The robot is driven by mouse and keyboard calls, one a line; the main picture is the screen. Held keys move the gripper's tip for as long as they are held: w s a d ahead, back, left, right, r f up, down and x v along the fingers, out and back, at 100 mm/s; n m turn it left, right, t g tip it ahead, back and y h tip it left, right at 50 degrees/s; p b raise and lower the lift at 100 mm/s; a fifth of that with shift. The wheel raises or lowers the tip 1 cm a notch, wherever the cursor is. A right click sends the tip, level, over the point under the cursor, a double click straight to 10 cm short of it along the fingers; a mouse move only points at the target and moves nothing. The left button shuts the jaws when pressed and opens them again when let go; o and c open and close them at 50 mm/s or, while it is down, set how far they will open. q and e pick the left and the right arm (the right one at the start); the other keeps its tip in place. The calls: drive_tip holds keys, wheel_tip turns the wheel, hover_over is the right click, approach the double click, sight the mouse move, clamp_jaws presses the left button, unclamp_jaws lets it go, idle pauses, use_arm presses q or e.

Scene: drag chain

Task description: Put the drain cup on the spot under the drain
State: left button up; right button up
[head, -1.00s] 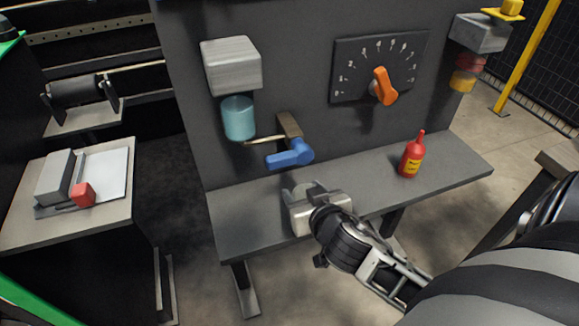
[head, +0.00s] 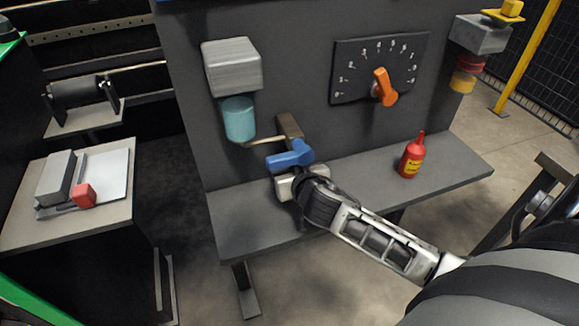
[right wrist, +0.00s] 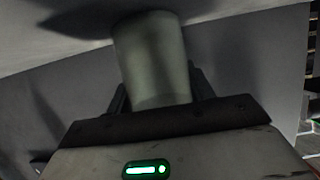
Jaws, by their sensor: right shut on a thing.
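My right gripper (head: 287,184) is low over the left part of the grey shelf (head: 240,228), just below the blue valve handle (head: 289,155). In the right wrist view it is shut on a plain grey-white cylindrical cup (right wrist: 152,58), with a finger on each side. The cup's far end is close to a pale surface with a dark shadow; I cannot tell whether they touch. The cup is hidden in the head view. A teal bowl (head: 239,119) hangs under a grey box (head: 231,67) on the panel, up and left of the gripper. The spot on the shelf cannot be made out. My left gripper is not in view.
A red bottle (head: 411,157) stands on the shelf to the right. A dial with an orange knob (head: 383,88) is on the panel above. The blue handle sticks out close above the gripper. The shelf's left front is clear. A side table (head: 110,224) stands at left.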

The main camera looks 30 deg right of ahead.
drive_tip(key=o, duration=1)
drive_tip(key=shift+f, duration=0.15)
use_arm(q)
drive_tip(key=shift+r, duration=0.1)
use_arm(e)
drive_tip(key=shift+o, duration=0.2)
drive_tip(key=shift+r, duration=0.25)
drive_tip(key=p+v, duration=0.1)
drive_tip(key=v, duration=1)
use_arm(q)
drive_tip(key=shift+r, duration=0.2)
use_arm(e)
drive_tip(key=s+a+f+n+g+y, duration=0.1)
drive_tip(key=s+a+f+n+y, duration=0.1)
drive_tip(key=a, duration=0.5)
drive_tip(key=s+a+f+n+y, duration=0.2)
drive_tip(key=s+a+f+y, duration=0.2)
drive_tip(key=s+a, duration=0.3)
drive_tip(key=shift+a+f+g+y, duration=0.2)
drive_tip(key=shift+f+g+y, duration=0.15)
drive_tip(key=shift+g+y, duration=0.05)
drive_tip(key=shift+s, duration=0.15)
